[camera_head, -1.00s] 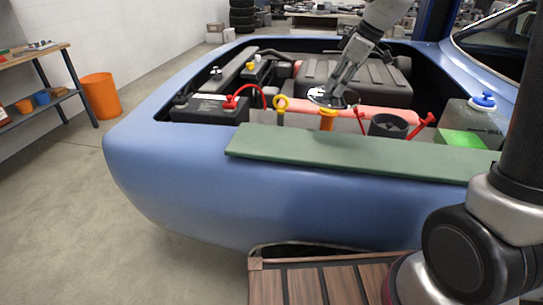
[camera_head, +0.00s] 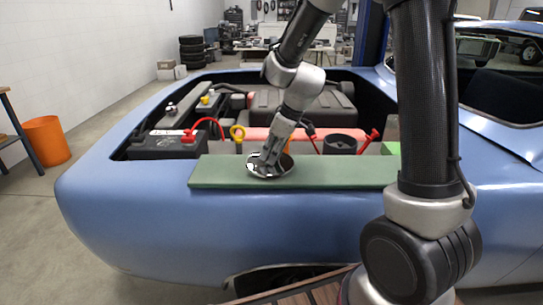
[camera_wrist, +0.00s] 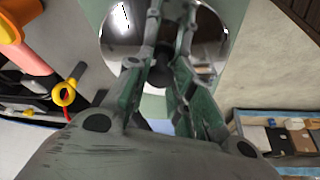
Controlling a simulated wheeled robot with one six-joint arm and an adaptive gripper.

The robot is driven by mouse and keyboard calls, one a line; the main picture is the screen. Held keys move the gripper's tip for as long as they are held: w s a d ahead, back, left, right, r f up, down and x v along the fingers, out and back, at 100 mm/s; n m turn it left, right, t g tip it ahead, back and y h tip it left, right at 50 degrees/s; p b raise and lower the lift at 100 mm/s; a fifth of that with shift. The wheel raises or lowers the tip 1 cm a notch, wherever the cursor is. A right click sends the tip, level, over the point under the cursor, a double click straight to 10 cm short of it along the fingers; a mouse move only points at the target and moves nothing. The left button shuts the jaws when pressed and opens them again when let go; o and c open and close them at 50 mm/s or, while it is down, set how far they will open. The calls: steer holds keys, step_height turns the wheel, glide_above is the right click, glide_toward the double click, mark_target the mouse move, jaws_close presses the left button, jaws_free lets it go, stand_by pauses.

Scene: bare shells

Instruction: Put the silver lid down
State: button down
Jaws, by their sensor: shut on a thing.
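The silver lid (camera_head: 266,172) is a round shiny disc at the green fender pad (camera_head: 340,173), near the pad's left part. It also shows in the wrist view (camera_wrist: 120,40), with a dark knob at its middle. My gripper (camera_head: 269,158) is shut on the lid's knob, from above; its fingers close around the knob in the wrist view (camera_wrist: 162,68). The lid looks about level and lies at or just above the pad; I cannot tell whether it touches.
The pad is bare to the right of the lid. An orange bin (camera_head: 46,140) stands on the floor at left.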

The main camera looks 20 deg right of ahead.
steer(key=shift+f, duration=0.5)
steer(key=shift+f, duration=0.15)
steer(key=c, duration=1.2)
jaws_free()
steer(key=v, duration=1.3)
steer(key=s+d+r+m+h, duration=0.1)
steer(key=s+d+m, duration=0.2)
steer(key=s, duration=0.4)
steer(key=s+d+r+m+t+h, duration=0.1)
steer(key=s+d+r+m, duration=0.1)
steer(key=s, duration=0.6)
steer(key=s+d+r+m+h, duration=0.1)
steer(key=s+d+m, duration=0.3)
steer(key=s, duration=0.4)
steer(key=shift+d+r+m, duration=0.15)
steer(key=shift+d+m, duration=0.25)
steer(key=shift+d, duration=0.5)
